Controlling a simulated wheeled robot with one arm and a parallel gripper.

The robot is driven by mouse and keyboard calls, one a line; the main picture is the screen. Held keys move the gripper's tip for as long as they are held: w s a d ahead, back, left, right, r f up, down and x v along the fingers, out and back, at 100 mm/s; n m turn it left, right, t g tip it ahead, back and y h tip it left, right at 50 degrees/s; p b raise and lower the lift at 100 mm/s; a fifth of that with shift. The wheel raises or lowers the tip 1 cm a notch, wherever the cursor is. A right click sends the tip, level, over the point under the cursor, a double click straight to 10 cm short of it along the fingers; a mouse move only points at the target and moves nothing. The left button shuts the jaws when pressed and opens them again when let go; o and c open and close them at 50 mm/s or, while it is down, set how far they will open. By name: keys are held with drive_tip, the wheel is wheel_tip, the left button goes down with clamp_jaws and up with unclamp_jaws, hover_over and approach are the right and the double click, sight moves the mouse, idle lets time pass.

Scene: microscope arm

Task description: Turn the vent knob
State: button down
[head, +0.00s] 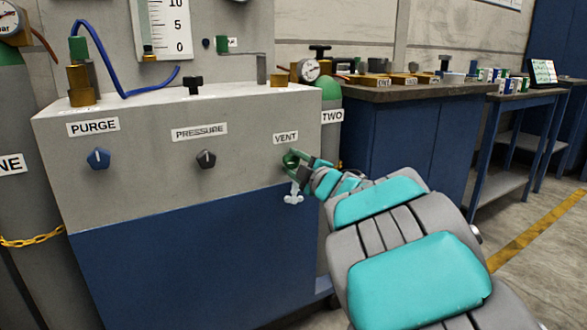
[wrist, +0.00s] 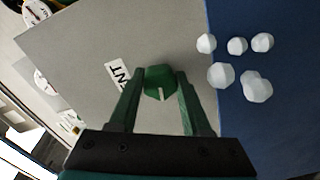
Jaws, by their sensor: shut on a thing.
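The green vent knob (wrist: 160,77) is on the grey panel by the VENT label (head: 286,137), which also shows in the wrist view (wrist: 118,74). My gripper (head: 296,163) reaches the panel from the right. In the wrist view its green fingers (wrist: 159,88) stand on both sides of the knob and are shut on it. A white mark on the knob points toward the bottom of the wrist picture. In the head view, the fingers largely cover the knob.
White blobs (wrist: 221,75) show in front of the blue lower panel (head: 190,270). A blue PURGE knob (head: 99,158) and a dark PRESSURE knob (head: 206,159) are to the left. A green-topped cylinder (head: 329,115) labelled TWO stands behind the panel's right edge.

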drive_tip(key=shift+f+n, duration=0.15)
drive_tip(key=shift+n, duration=0.35)
drive_tip(key=shift+c, duration=1.8)
unclamp_jaws()
drive_tip(key=shift+s, duration=0.1)
drive_tip(key=shift+s+d+r, duration=0.2)
drive_tip(key=shift+s+d, duration=0.25)
drive_tip(key=shift+s, duration=0.05)
drive_tip(key=v, duration=0.6)
drive_tip(key=shift+s, duration=0.15)
drive_tip(key=shift+d+f, duration=0.1)
